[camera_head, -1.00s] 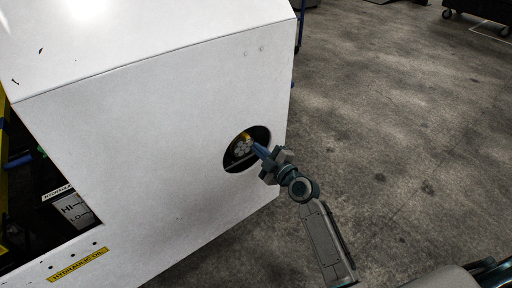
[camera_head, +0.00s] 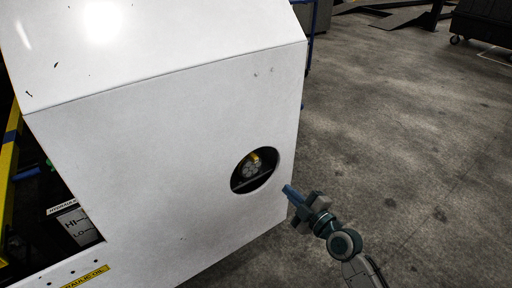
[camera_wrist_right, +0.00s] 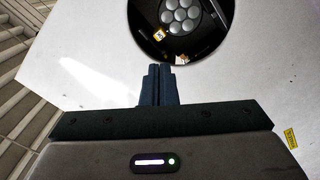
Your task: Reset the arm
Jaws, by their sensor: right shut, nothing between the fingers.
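My right gripper (camera_head: 288,189) is shut and empty. In the head view it is just below and to the right of the round opening (camera_head: 236,183) in the white panel (camera_head: 160,170), clear of the opening. In the right wrist view the blue fingertips (camera_wrist_right: 158,70) are together, below the dark round opening (camera_wrist_right: 134,28). A cluster of round silver parts (camera_wrist_right: 182,15) shows inside the opening. My left gripper is in neither view.
The white loader body fills the left and middle of the head view. Grey concrete floor (camera_head: 420,130) lies free at right. A dark wheeled cabinet (camera_head: 485,25) stands at the far right.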

